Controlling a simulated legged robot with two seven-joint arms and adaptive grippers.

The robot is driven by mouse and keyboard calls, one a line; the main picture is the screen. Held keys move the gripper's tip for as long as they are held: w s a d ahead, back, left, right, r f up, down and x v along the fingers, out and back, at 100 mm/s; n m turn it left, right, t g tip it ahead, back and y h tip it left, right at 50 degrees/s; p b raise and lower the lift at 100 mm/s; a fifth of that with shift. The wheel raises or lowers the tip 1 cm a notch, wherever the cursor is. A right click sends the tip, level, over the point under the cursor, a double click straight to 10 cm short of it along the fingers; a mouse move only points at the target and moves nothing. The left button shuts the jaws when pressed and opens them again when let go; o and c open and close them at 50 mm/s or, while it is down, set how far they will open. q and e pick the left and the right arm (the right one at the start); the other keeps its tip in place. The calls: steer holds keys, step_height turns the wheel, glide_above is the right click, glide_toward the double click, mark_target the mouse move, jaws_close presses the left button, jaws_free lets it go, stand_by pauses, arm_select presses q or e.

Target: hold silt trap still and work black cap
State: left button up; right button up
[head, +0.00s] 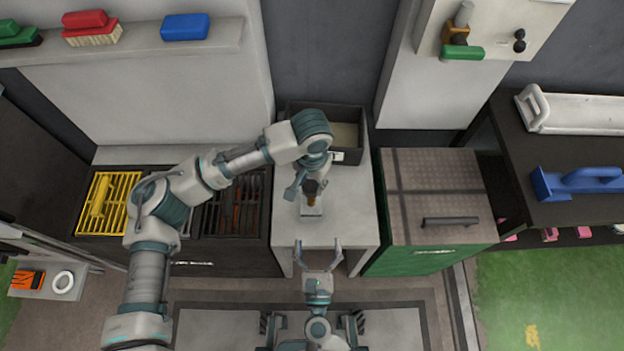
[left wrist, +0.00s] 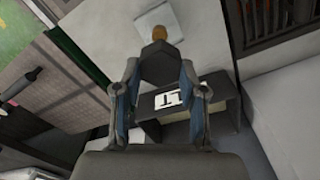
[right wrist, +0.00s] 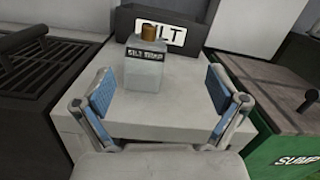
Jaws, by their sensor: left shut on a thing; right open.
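The silt trap (right wrist: 145,72) is a pale grey labelled block with a bare brass-brown neck on top. It stands upright on the light table and also shows in the head view (head: 311,211). My left gripper (head: 308,188) is over it, shut on the dark, many-sided black cap (left wrist: 160,66). The neck shows beyond the cap in the left wrist view; in the right wrist view no cap sits on it. My right gripper (head: 318,248) is open and empty at the table's front edge, its fingers short of the trap, which stands beyond the gap between them.
A dark bin (head: 348,133) with a SILT plate stands behind the trap on the light table (head: 350,215). A green sump box (head: 430,262) with a handled lid is at the right. Dark and yellow grates (head: 108,203) are at the left. The tabletop beside the trap is clear.

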mark_target(312, 184)
steer(key=shift+w+a+f+m+g, duration=0.1)
steer(key=shift+a+f+m+g, duration=0.15)
steer(key=shift+a+f+m, duration=0.3)
steer(key=shift+a+f+m+g, duration=0.25)
steer(key=shift+a+f+m, duration=0.1)
steer(key=shift+f+m, duration=0.35)
steer(key=w, duration=1.1)
steer(key=shift+w, duration=0.25)
steer(key=c, duration=1.8)
arm_select(q)
steer(key=shift+f, duration=0.1)
steer(key=shift+f, duration=1.8)
